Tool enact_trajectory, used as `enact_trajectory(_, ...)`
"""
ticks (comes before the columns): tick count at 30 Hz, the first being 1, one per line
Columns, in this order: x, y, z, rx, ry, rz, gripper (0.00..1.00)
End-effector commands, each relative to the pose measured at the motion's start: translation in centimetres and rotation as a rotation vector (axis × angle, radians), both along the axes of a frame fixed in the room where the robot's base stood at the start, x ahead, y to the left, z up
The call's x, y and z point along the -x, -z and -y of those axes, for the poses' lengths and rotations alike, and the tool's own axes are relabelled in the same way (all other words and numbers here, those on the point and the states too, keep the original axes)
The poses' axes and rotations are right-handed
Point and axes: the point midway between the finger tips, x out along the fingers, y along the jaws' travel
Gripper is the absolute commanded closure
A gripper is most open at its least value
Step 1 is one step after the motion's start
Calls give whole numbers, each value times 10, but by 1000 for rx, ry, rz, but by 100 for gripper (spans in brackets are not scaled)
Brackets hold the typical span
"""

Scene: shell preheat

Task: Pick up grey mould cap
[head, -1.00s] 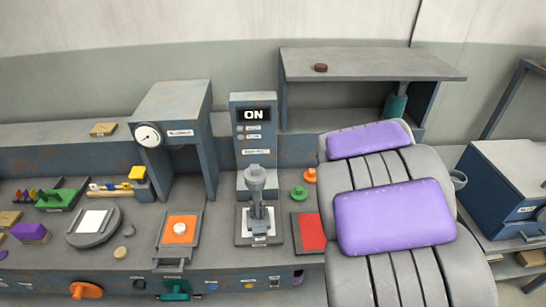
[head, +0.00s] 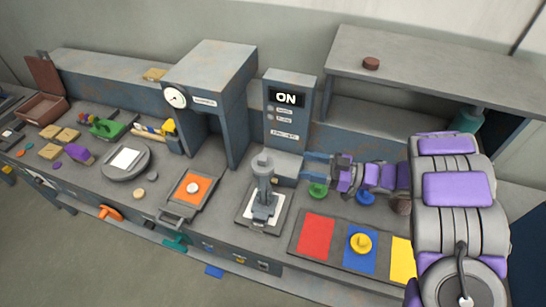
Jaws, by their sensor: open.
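A grey knobbed piece (head: 263,164), which looks like the grey mould cap, stands upright at the top of a grey post in front of the ON panel. I cannot tell whether it is separate from the post. The post stands on a white square on a grey plate. My gripper (head: 308,168) comes in from the right, pointing left, with blue-grey fingers open. It is a short way right of the grey piece, apart from it in the picture, and nothing shows between the fingers.
A green knobbed cap (head: 317,190) lies just below my gripper, and a blue one (head: 365,197) lies below my arm. A yellow cap (head: 361,242) sits on a blue square. The ON panel (head: 289,115) stands close behind. A raised shelf (head: 430,75) overhangs at back right.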

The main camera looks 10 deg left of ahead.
Motion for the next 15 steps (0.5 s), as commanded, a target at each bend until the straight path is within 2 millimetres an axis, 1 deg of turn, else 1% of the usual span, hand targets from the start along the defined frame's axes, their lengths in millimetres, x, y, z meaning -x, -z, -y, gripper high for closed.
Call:
enact_trajectory(2,1,0,-2,-8,-5,-2,40)
enact_trajectory(5,0,0,-12,-10,-5,-2,40)
enact_trajectory(15,-1,0,-65,-8,-3,2,40)
